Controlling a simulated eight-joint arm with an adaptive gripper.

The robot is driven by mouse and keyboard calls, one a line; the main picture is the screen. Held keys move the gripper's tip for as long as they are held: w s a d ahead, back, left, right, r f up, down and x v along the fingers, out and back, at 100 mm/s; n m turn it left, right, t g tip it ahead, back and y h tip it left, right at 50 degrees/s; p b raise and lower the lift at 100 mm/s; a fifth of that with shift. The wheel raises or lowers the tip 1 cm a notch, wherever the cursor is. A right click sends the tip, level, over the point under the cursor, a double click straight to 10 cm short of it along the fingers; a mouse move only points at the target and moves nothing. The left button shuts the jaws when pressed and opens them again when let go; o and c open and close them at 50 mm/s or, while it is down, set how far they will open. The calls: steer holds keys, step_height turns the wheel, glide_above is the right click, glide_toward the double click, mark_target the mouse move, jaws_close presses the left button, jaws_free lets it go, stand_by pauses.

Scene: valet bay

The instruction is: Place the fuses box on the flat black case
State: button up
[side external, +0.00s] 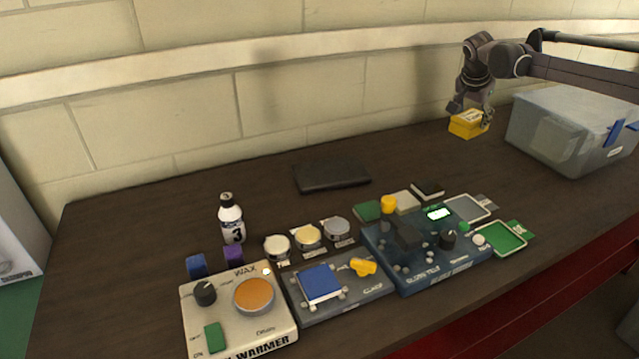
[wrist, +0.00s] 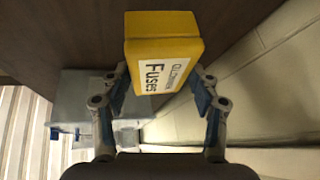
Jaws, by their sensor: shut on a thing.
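The yellow fuses box (side external: 466,125) is in my gripper (side external: 470,108) at the back right of the table, beside the clear bin. In the side view I cannot tell whether it touches the table. In the wrist view the fuses box (wrist: 162,50) shows its "Fuses" label between the two fingers of my gripper (wrist: 160,92), which is shut on it. The flat black case (side external: 332,176) lies on the table near the wall, left of my gripper and well apart from it. Its top looks bare.
A clear lidded bin (side external: 565,125) with blue latches stands at the far right. A wax warmer (side external: 237,305), a blue gloss tester (side external: 425,245), a clamp board (side external: 340,288), a bottle (side external: 231,220) and several small tins and blocks fill the front. The table between the case and my gripper is clear.

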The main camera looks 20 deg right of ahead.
steer(key=w+a+r+n+t+y, duration=0.1)
steer(key=w+a+n, duration=0.25)
steer(key=a, duration=0.85)
steer(key=n+t+y, duration=0.1)
steer(key=n+y, duration=0.1)
steer(key=n, duration=0.1)
glide_above(331, 172)
step_height(331, 172, down, 5)
steer(key=shift+s+d, duration=0.1)
steer(key=shift+d, duration=0.05)
steer(key=shift+a+f+h, duration=0.25)
steer(key=shift+f+h, duration=0.05)
steer(key=shift+f, duration=1.85)
steer(key=shift+f, duration=0.15)
steer(key=o, duration=1.2)
